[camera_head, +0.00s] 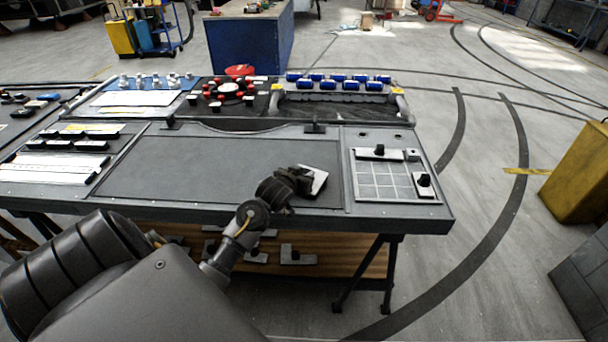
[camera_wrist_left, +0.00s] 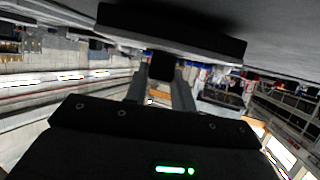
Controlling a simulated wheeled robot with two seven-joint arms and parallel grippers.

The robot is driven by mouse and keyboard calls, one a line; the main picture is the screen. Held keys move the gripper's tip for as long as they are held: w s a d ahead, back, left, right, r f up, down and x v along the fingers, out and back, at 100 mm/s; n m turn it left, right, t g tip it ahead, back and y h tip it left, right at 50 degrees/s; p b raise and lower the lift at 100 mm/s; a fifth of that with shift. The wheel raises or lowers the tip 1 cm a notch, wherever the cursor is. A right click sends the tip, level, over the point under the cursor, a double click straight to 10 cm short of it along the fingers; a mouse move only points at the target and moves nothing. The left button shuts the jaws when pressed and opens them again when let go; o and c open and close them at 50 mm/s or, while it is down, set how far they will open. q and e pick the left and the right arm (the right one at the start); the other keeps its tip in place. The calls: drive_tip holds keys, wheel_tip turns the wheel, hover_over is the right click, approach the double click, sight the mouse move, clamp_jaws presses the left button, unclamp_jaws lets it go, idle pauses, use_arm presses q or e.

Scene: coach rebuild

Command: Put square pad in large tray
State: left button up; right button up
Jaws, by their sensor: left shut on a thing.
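My left gripper (camera_head: 296,180) is shut on the square pad (camera_head: 319,182), a light plate with a dark knob, above the right part of the dark bench panel. The wrist view shows the pad (camera_wrist_left: 170,38) tilted, large and close beyond the fingers (camera_wrist_left: 160,85), with its dark knob between them. The likely large tray (camera_head: 384,190) is a pale gridded square at the bench's right. A strip with a black knob (camera_head: 379,152) lies along its far edge, and another knobbed piece (camera_head: 424,184) at its right edge. The pad is left of this tray and apart from it. My right gripper is not visible.
White strips and black blocks (camera_head: 68,144) lie at left. Loose knobbed pieces (camera_head: 297,257) lie on the wooden shelf below. The dark panel (camera_head: 200,165) is mostly clear.

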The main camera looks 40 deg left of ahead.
use_arm(q)
drive_tip(key=shift+f, duration=0.15)
drive_tip(key=shift+f, duration=0.2)
drive_tip(key=o, duration=1)
drive_tip(key=shift+s+r, duration=0.15)
drive_tip(key=shift+r, duration=0.1)
drive_tip(key=v, duration=1.1)
drive_tip(key=shift+s+d+r, duration=0.1)
drive_tip(key=shift+s+d, duration=0.05)
drive_tip(key=shift+s, duration=0.2)
